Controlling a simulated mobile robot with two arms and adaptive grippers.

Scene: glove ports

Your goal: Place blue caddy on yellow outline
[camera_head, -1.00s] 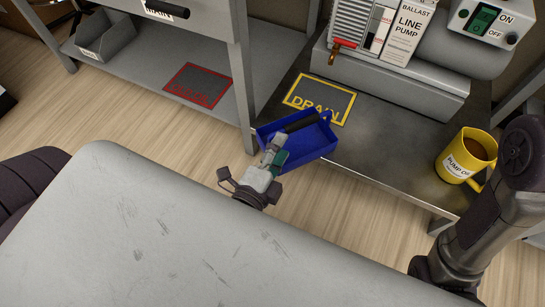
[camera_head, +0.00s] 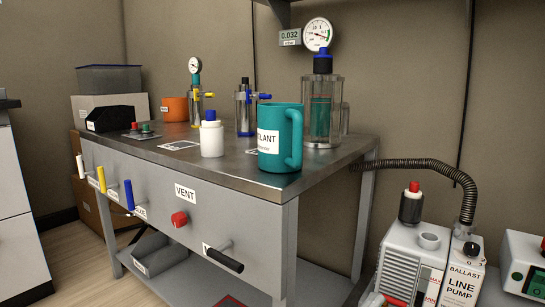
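The blue caddy and the yellow outline are both outside the current head view. Neither of my grippers shows in it, so I cannot see what they hold or how they stand to the caddy. The line pump (camera_head: 425,268), a pale box labelled BALLAST and LINE PUMP, stands at the lower right. The surface below it is cut off by the bottom edge.
A steel bench (camera_head: 225,175) carries a teal mug (camera_head: 281,140), a white bottle (camera_head: 211,137), an orange mug (camera_head: 174,109) and a glass vessel (camera_head: 321,110). Handles project from its front. A grey bin (camera_head: 158,253) sits below. A black hose (camera_head: 440,172) runs to the pump.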

